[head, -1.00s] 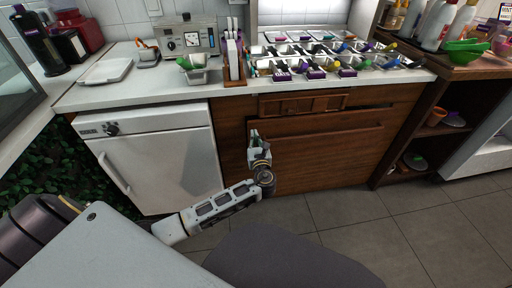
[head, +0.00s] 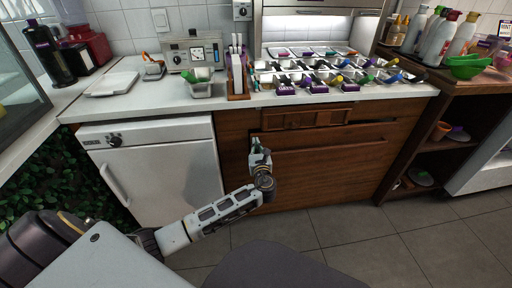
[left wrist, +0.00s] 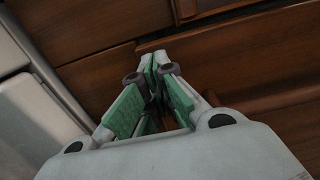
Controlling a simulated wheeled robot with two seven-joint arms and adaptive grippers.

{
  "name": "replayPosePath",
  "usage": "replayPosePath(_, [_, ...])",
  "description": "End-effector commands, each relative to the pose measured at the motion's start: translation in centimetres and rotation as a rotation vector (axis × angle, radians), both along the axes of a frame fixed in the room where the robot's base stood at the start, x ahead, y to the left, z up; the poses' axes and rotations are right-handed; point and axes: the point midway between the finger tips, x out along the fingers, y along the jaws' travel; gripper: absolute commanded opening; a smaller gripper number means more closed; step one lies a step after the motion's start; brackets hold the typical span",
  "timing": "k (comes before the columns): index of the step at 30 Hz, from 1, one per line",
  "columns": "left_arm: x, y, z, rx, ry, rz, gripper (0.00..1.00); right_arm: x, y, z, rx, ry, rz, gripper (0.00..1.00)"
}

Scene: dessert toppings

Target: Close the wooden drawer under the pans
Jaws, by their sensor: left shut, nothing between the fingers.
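The wooden drawer (head: 335,160) is the broad brown front below the counter, under the metal topping pans (head: 310,76). Its top edge stands slightly proud of the cabinet, so it looks a little open; the exact gap is hard to tell. My left gripper (head: 256,147) is shut and empty at the drawer's upper left end. In the left wrist view, its closed green-padded fingers (left wrist: 152,72) point at the brown wood (left wrist: 240,55) and overlap its edge. Whether they touch is unclear. My right gripper is not in view.
A white appliance door (head: 155,170) with a handle is left of the drawer. A dark wooden shelf unit (head: 440,155) stands at the right. The tiled floor (head: 400,240) in front is clear.

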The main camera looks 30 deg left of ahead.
Motion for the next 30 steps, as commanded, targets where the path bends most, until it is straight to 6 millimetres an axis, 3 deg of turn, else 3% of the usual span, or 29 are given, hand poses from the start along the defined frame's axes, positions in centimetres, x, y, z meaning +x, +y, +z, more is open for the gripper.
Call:
replayPosePath(12, [3.2,2.3,0.1,-0.001,-0.001,0.0,0.0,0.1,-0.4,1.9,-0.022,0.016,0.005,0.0])
replayPosePath(30, [3.5,2.8,0.4,0.001,-0.004,0.002,0.0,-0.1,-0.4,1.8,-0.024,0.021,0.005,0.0])
